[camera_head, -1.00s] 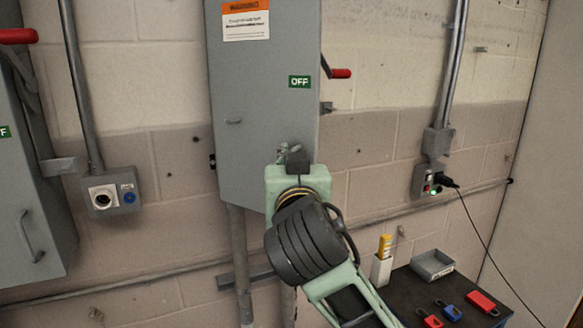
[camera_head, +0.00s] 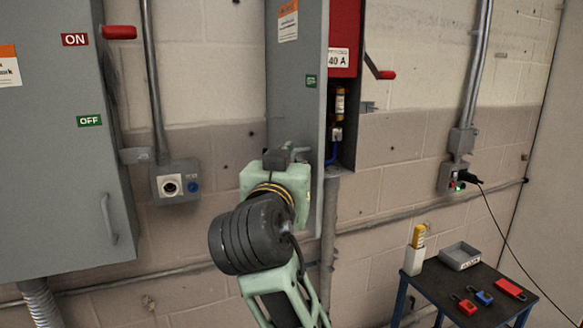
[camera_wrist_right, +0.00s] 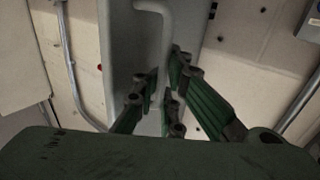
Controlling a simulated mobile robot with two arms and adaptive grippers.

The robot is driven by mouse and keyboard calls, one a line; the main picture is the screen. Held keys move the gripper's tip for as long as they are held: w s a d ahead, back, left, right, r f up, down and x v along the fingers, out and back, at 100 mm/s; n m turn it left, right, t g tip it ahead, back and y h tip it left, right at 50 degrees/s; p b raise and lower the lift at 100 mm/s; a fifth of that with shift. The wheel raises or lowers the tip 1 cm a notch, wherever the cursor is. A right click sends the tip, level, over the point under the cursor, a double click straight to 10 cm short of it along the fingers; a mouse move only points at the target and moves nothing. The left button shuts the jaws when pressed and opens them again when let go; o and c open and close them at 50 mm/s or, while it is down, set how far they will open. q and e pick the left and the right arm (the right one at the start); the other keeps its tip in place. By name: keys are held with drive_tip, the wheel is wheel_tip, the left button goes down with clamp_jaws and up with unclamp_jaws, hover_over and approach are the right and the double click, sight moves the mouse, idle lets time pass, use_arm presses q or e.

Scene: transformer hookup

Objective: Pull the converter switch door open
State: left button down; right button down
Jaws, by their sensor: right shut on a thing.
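The converter switch door (camera_head: 295,95) is a grey metal panel with an orange-topped label and a green OFF label. It stands partly open, swung out on its left side. Behind it the cabinet interior shows a red panel (camera_head: 345,40) marked 40 A and a fuse-like part (camera_head: 339,103). My right gripper (camera_head: 287,157) is at the door's lower part. In the right wrist view its green fingers (camera_wrist_right: 168,90) are shut on the grey bar handle (camera_wrist_right: 160,22) of the door. My left gripper is in no view.
A second grey cabinet (camera_head: 50,180) with ON and OFF labels stands at left. A wall socket box (camera_head: 176,182) is between them. At right, a dark table (camera_head: 435,285) holds a grey tray (camera_head: 460,256), padlocks (camera_head: 484,297) and a yellow-topped item (camera_head: 418,237). A red-ended lever (camera_head: 385,75) juts out right.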

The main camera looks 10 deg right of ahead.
drive_tip(key=shift+a+f, duration=0.15)
drive_tip(key=shift+f, duration=0.1)
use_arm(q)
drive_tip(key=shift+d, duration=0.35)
